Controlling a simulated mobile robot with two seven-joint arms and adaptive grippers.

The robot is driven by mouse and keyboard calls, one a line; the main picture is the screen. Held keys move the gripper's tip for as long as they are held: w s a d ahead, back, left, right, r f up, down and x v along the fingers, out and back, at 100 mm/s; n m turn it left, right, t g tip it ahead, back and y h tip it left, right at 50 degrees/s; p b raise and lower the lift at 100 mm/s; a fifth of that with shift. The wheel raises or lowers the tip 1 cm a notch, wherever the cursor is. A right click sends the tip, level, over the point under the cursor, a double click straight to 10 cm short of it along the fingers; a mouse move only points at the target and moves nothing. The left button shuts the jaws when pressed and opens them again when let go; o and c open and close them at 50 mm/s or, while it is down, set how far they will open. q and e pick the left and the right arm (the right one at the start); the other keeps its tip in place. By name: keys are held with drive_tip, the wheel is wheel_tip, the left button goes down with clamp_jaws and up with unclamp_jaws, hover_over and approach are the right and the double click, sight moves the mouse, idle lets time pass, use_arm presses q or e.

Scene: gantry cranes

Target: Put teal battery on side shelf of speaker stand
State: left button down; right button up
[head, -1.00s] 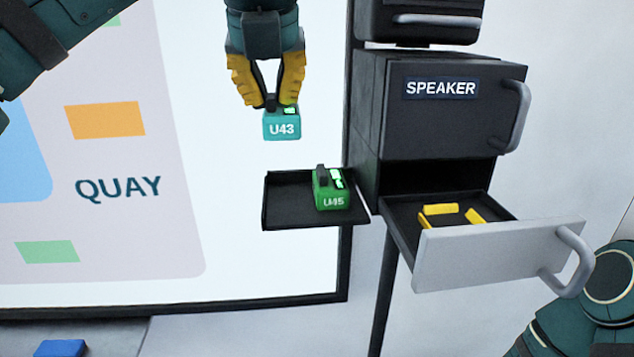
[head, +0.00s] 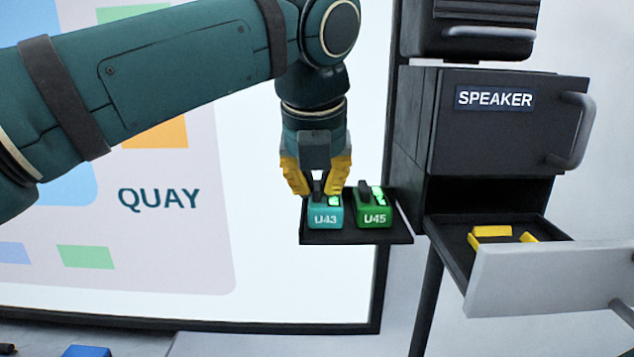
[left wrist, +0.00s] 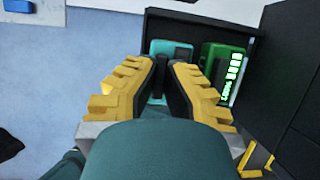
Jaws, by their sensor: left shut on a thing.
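The teal battery (head: 325,217), marked U43, is upright at the left part of the black side shelf (head: 358,237) of the speaker stand. It appears to rest on the shelf, beside the green battery (head: 375,214) marked U45. My left gripper (head: 318,187) is shut on the teal battery's dark handle from above. In the left wrist view the teal battery (left wrist: 172,50) is partly hidden behind the yellow fingers, and the green battery (left wrist: 224,64) is just right of it. My right gripper is not in view.
The speaker stand's cabinet (head: 500,125) stands right of the shelf. Its lower drawer (head: 545,275) is pulled open and holds yellow pieces (head: 490,232). A large screen (head: 270,285) is behind the shelf. A blue object (head: 86,351) lies at the bottom left.

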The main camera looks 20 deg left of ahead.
use_arm(q)
drive_tip(key=shift+f, duration=0.1)
drive_tip(key=c, duration=1.1)
unclamp_jaws()
drive_tip(key=shift+c, duration=0.2)
drive_tip(key=p+v, duration=0.3)
drive_tip(key=v, duration=0.9)
